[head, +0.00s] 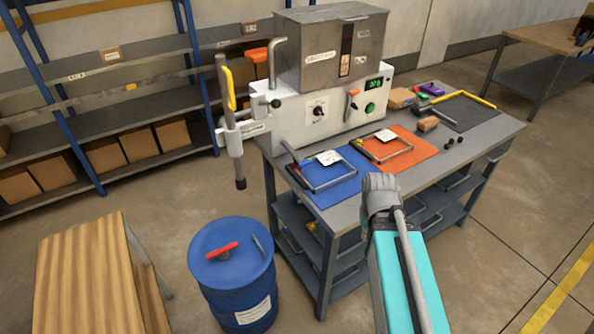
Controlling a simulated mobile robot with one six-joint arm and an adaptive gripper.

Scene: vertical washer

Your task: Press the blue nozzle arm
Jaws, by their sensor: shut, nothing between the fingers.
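A white machine (318,112) with a grey metal tank (330,55) on top stands at the left end of the workbench. On its left side a clamp holds a grey upright tube (226,120) with a yellow handle (229,90). A bent grey pipe (278,58) and an orange lever (256,55) are beside the tank. I cannot make out a clearly blue nozzle arm. My turquoise arm reaches up from the bottom edge, ending in view at a grey joint in front of the bench. No gripper fingers can be seen.
Blue (327,186) and orange (398,146) mats with tools lie on the workbench (480,142). A blue drum (232,272) with a red handle stands in front of it. A wooden table (88,275) is at lower left, shelves (130,95) behind.

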